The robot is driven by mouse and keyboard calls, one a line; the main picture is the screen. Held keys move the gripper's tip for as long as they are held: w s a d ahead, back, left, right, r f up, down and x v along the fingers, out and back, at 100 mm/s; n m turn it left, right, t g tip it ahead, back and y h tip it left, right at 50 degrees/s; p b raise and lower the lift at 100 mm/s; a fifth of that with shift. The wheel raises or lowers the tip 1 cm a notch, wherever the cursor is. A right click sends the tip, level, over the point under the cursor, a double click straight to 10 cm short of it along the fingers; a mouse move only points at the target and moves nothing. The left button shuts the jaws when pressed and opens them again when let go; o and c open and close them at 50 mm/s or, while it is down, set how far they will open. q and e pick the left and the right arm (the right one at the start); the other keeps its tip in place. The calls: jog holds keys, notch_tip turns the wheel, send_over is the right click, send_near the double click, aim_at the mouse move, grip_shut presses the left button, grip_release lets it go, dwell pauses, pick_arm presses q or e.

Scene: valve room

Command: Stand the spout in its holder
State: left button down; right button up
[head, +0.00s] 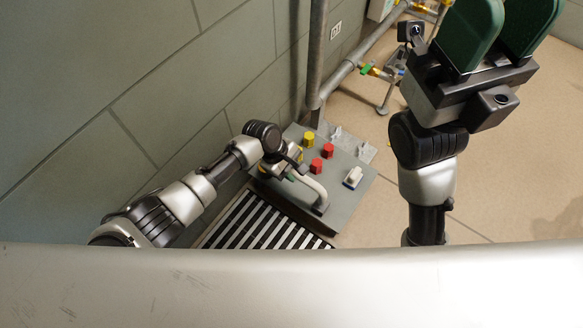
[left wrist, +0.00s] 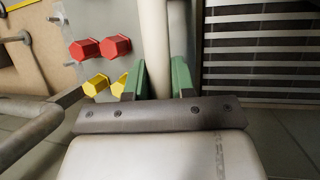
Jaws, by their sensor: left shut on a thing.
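The spout (head: 314,188) is a pale curved tube with a dark end, over the near part of a grey box top. My left gripper (head: 288,168) is shut on it, and the tube, pale (left wrist: 160,45), shows between the green fingers (left wrist: 160,80) in the left wrist view. I cannot tell whether the spout touches the box. I cannot pick out the holder for certain; a pale plate with pegs (head: 362,152) lies at the box's far edge. My right gripper (head: 501,30) is open and empty, raised at the upper right.
The grey box (head: 342,200) carries red knobs (head: 328,151), yellow knobs (head: 308,139) and a white switch (head: 353,177). A striped grille (head: 255,222) lies at its near left. A vertical pipe (head: 316,50) stands behind, by the wall.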

pick_arm(q)
jog(key=shift+c, duration=2)
grip_release()
